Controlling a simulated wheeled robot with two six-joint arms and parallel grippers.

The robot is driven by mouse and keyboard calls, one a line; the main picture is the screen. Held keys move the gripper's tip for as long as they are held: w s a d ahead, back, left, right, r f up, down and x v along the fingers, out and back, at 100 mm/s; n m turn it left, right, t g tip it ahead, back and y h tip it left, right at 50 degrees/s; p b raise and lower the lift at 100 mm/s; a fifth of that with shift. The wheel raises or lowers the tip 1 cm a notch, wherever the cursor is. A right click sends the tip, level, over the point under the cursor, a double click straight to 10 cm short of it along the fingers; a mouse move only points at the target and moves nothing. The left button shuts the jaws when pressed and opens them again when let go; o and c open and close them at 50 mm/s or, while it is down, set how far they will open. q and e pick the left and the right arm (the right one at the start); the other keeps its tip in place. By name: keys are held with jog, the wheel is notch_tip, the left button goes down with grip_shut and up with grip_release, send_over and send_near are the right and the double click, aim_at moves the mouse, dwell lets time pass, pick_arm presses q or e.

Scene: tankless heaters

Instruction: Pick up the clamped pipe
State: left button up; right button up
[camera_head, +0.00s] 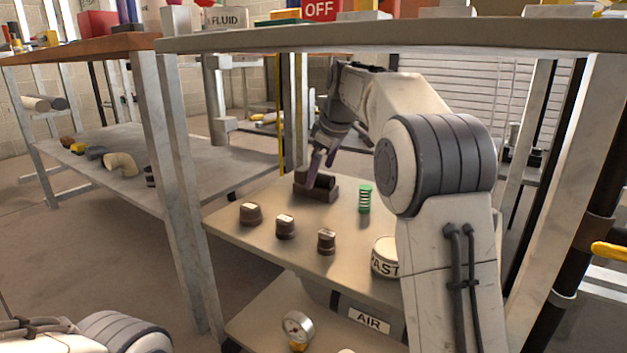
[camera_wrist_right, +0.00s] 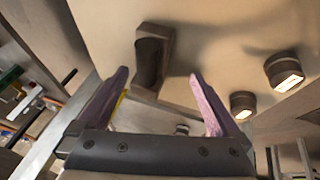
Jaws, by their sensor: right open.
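The clamped pipe (camera_head: 318,190), a short dark brown cylinder in a brown block, sits near the far edge of the middle shelf (camera_head: 300,238). My right gripper (camera_head: 322,165) is just above it, pointing down. In the right wrist view, the clamped pipe (camera_wrist_right: 152,62) appears ahead, roughly between the spread purple fingers of the right gripper (camera_wrist_right: 160,75), which are open and empty. Whether a fingertip touches the pipe, I cannot tell. Part of my left arm shows at the lower left of the head view, but its gripper is out of view.
Several small brown fittings (camera_head: 285,226) stand on the shelf's near-left side. A green spring (camera_head: 365,199) stands right of the pipe, and a white round tin (camera_head: 385,257) is nearer. A tabletop (camera_head: 400,36) overhangs the shelf, with a metal leg (camera_head: 180,180) at left.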

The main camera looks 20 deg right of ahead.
jog(key=shift+w+p, duration=0.3)
jog(key=shift+w, duration=0.2)
jog(key=shift+w+a+r+p, duration=0.1)
jog(key=shift+w+p, duration=0.45)
jog(key=shift+w, duration=0.05)
jog(key=shift+w+a+r+p, duration=0.1)
jog(key=shift+w+p, duration=0.45)
jog(key=b+x, duration=0.2)
jog(key=x, duration=0.1)
jog(key=shift+f, duration=0.3)
grip_shut()
jog(key=shift+r, duration=0.2)
